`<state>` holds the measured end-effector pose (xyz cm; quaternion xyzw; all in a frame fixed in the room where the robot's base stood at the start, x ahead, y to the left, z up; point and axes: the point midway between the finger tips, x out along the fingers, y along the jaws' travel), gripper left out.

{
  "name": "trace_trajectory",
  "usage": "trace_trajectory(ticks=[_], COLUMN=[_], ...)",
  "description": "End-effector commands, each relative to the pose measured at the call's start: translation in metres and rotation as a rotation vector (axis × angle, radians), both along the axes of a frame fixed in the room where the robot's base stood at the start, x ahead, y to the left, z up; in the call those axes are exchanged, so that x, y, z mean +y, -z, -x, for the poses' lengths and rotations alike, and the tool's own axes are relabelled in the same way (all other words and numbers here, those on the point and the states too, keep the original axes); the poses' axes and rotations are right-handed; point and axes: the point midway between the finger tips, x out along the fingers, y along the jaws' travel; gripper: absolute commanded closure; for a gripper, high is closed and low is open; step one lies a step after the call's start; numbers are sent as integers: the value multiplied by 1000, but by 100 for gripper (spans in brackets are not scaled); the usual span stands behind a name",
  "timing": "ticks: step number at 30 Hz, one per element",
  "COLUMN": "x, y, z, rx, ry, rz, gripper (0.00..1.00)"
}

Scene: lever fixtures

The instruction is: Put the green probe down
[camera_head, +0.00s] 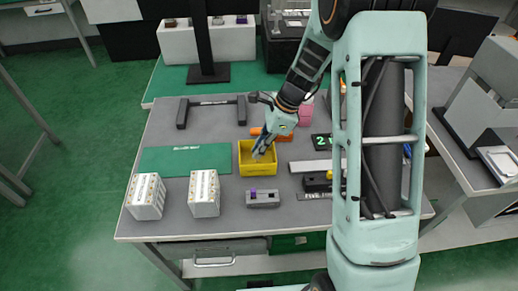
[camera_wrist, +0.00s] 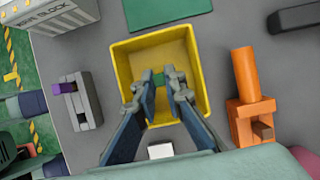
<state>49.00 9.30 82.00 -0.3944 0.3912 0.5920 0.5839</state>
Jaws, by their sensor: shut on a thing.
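My gripper (camera_head: 261,152) reaches down over the yellow bin (camera_head: 247,170) on the grey workbench. In the wrist view the fingers (camera_wrist: 160,82) are shut on the green probe (camera_wrist: 158,79), of which only a small green part shows between the fingertips. The fingertips are over the open yellow bin (camera_wrist: 128,51), inside its outline. I cannot tell how far the probe is above the bin floor. In the head view the probe is too small to make out.
An orange fixture (camera_wrist: 247,112) stands right of the bin in the wrist view, and a grey block with a purple lever (camera_wrist: 82,103) stands left. A green mat (camera_head: 185,160) lies left of the bin. Two white blocks (camera_head: 146,197) (camera_head: 204,194) stand at the front left.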

Motion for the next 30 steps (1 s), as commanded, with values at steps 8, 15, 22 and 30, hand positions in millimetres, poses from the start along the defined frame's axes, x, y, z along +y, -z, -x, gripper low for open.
trace_trajectory(ticks=[8,15,22,30], x=[0,0,0,-11], y=[2,2,2,-29], z=[0,0,0,-2], rx=[0,-1,-1,-6], ry=[0,0,0,2], rz=[0,0,0,1], gripper=[100,73,73,73])
